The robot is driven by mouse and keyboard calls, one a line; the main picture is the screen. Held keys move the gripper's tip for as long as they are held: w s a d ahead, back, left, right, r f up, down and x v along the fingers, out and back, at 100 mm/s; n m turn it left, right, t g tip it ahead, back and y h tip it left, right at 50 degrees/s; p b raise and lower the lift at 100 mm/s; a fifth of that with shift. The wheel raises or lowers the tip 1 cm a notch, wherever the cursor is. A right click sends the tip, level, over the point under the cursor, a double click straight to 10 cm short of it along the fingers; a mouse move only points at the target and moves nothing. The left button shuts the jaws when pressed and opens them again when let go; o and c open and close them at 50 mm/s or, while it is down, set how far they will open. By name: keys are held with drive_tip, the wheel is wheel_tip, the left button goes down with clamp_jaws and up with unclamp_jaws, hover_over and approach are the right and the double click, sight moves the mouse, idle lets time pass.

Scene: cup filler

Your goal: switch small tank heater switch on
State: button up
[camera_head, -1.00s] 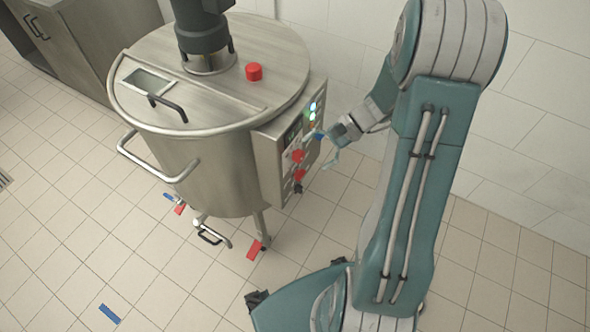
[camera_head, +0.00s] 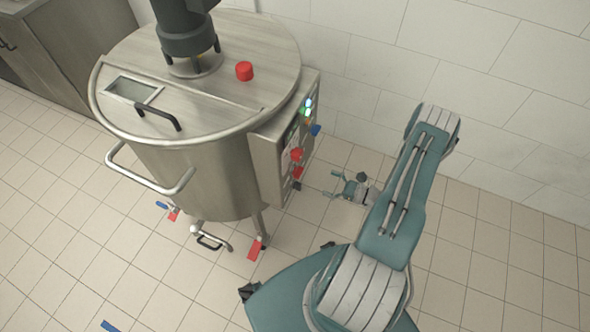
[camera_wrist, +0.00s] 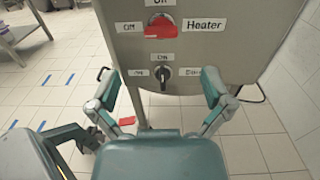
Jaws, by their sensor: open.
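A steel tank (camera_head: 215,170) has a side control panel (camera_head: 265,160) with knobs. In the wrist view a red rotary switch (camera_wrist: 160,28) beside a "Heater" label (camera_wrist: 203,25) is near the top edge; its handle lies roughly sideways, and the label above it is cut off. I cannot tell which tank this heater belongs to. A black knob (camera_wrist: 161,73) with small labels sits below it. In the head view two red knobs show, an upper one (camera_head: 297,153) and a lower one (camera_head: 298,172). My gripper (camera_head: 337,187) is open and empty, apart from the panel; its spread fingers (camera_wrist: 161,85) flank the black knob's image.
A blue knob (camera_head: 316,130) and lit buttons (camera_head: 307,107) are higher on the panel. A red button (camera_head: 244,71) is on the lid. The floor (camera_head: 480,270) at right is clear; a wall (camera_head: 500,110) stands behind.

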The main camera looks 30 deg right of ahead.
sight(299, 172)
drive_tip(key=x, duration=1)
drive_tip(key=shift+w+a+f, duration=0.15)
drive_tip(key=shift+w+f, duration=0.1)
drive_tip(key=shift+w, duration=0.05)
drive_tip(key=c, duration=1.1)
